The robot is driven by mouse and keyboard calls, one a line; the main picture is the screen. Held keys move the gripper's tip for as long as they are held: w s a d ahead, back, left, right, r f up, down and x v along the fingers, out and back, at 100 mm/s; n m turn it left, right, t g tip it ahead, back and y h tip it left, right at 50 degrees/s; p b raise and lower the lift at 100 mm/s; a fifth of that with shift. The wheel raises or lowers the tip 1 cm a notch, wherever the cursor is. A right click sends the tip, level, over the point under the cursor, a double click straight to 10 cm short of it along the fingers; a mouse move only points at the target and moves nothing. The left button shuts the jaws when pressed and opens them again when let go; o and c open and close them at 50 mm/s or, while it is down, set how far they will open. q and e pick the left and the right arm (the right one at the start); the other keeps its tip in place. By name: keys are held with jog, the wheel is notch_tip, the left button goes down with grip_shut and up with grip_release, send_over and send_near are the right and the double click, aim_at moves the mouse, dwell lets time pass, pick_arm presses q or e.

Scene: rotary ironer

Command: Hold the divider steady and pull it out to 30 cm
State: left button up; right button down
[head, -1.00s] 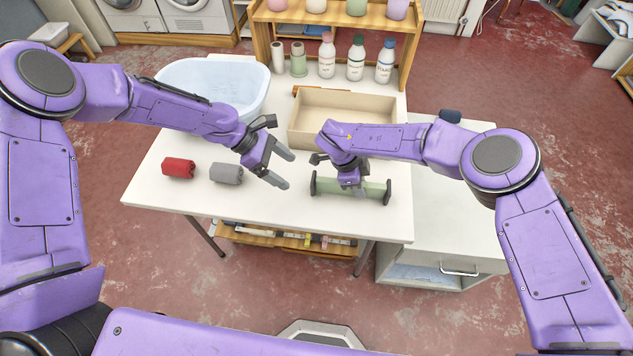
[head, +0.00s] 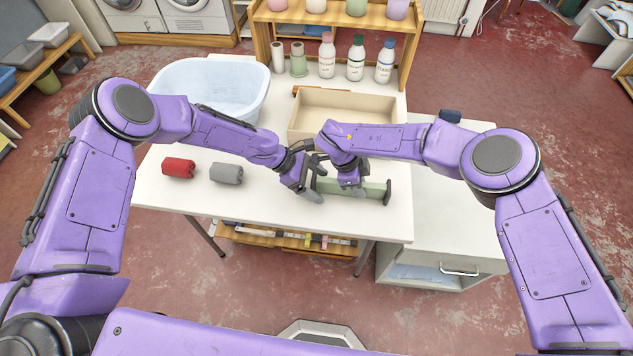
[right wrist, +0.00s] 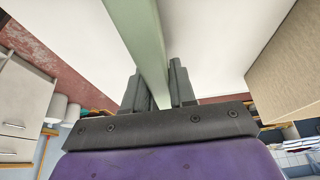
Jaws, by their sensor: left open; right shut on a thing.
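The divider is a pale green bar (head: 373,190) with dark end pads, lying along the table near its front right. Its right end pad shows; its left end is hidden behind my left gripper. My right gripper (head: 352,189) is shut on the divider near its middle. In the right wrist view the green bar (right wrist: 147,40) runs between the fingers of my right gripper (right wrist: 160,85). My left gripper (head: 314,192) is open at the divider's left end. I cannot tell whether its fingers touch the bar.
An open wooden box (head: 345,110) stands just behind the divider. A red roll (head: 178,168) and a grey roll (head: 226,173) lie to the left. A pale blue basin (head: 205,85) and bottles (head: 356,60) stand further back. The white table's (head: 330,222) front strip is clear.

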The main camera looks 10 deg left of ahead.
pick_arm(q)
jog(key=c, duration=1.4)
jog(key=a, duration=0.8)
jog(key=shift+c, duration=0.2)
jog(key=o, duration=1.4)
jog(key=shift+o, duration=0.2)
jog(key=v, duration=1.2)
